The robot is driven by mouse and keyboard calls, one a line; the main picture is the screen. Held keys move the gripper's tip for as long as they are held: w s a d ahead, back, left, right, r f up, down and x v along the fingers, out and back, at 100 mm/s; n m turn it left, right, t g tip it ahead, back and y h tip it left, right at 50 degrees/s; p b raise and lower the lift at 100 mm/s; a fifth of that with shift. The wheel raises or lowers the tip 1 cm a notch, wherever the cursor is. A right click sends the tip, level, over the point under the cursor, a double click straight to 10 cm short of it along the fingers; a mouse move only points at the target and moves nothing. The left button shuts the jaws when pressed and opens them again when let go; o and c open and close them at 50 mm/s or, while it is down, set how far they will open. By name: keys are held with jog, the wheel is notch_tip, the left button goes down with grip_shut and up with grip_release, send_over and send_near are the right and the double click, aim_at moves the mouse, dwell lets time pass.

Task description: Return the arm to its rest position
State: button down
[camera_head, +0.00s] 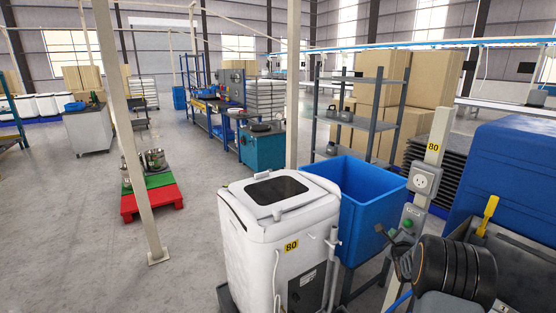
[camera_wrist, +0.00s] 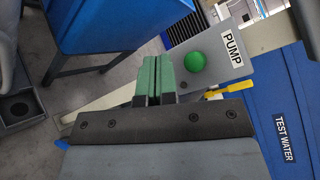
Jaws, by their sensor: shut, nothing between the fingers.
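My gripper (camera_wrist: 157,78) shows in the wrist view with its two green fingers side by side and nothing between them. It is close to a grey panel (camera_wrist: 232,48) marked PUMP, which carries a round green button (camera_wrist: 195,62). The fingertips appear to the left of the button; I cannot tell whether they touch the panel. In the head view, my dark arm (camera_head: 455,268) is at the lower right, near the post with the green button (camera_head: 407,223). The gripper itself is hard to make out there.
A blue bin (camera_head: 352,205) stands left of the post, beside a white machine (camera_head: 278,235) labelled 80. A large blue tank (camera_head: 515,165) is at the right, and a yellow-handled lever (camera_head: 488,212) stands near my arm. Open floor lies at the left.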

jog(key=s+f+n+g, duration=0.6)
jog(key=f+n, duration=0.1)
jog(key=f, duration=0.1)
jog(key=s+a+r+n+g+y+p, duration=0.1)
jog(key=s+a+r+n+g, duration=0.15)
jog(key=s+a+n, duration=0.3)
jog(key=s+a+r+n+g+y+p, duration=0.1)
jog(key=s+a+r+n+y+p, duration=0.1)
jog(key=s+a+r+n, duration=0.5)
jog(key=s+a+r+n+g+y+p, duration=0.1)
jog(key=s+a+r+n+p, duration=0.3)
jog(key=s+a+r+n, duration=0.4)
jog(key=s+a+r, duration=0.2)
jog(key=s+a, duration=0.1)
jog(key=a, duration=0.1)
jog(key=s+a+r+g, duration=0.1)
jog(key=s+a+r, duration=0.1)
jog(key=s+a, duration=0.1)
jog(key=shift+a+y, duration=0.4)
jog(key=shift+a, duration=0.45)
